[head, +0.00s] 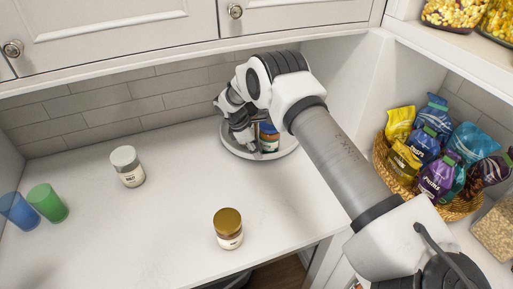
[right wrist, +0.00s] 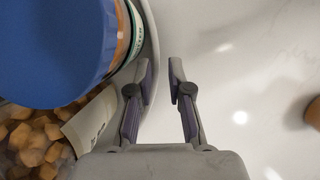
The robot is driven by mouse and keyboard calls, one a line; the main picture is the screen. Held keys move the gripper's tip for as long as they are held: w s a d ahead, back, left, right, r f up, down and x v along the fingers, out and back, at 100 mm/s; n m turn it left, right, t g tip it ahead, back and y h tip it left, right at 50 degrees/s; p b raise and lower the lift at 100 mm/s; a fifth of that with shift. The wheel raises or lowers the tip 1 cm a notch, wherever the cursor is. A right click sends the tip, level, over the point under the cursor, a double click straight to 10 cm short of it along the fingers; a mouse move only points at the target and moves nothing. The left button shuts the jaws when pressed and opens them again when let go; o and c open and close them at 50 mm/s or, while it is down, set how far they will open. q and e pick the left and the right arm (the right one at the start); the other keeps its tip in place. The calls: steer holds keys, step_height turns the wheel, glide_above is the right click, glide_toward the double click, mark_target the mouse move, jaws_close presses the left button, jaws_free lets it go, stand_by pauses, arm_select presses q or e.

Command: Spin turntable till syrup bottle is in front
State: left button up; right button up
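The turntable (head: 285,149) is a round grey tray with a raised rim at the back of the counter, partly hidden behind my right arm. My right gripper (head: 246,142) is at its left front side. In the right wrist view the gripper (right wrist: 158,80) is open, and the turntable rim (right wrist: 151,45) runs between the two fingers without being clamped. A blue-lidded jar (head: 268,130) stands on the turntable; its lid (right wrist: 50,45) is large in the wrist view, beside a clear container of tan cubes (right wrist: 35,140). I cannot make out a syrup bottle. My left gripper is out of view.
A green cup (head: 48,203) and a blue cup (head: 17,211) are at the left. A wicker basket of bags (head: 457,208) is at the right.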

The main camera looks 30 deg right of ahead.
steer(key=shift+w+d+f, duration=0.1)
steer(key=shift+w+f, duration=0.1)
steer(key=shift+f, duration=0.25)
steer(key=shift+w+d+f, duration=0.1)
steer(key=shift+w+f, duration=0.05)
steer(key=shift+f, duration=0.25)
steer(key=shift+s+a+r, duration=0.15)
steer(key=shift+s+r, duration=0.15)
jaws_close()
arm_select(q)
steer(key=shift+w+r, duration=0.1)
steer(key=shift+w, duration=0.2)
arm_select(e)
steer(key=shift+f, duration=0.1)
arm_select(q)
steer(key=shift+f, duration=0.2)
arm_select(e)
steer(key=shift+w, duration=0.1)
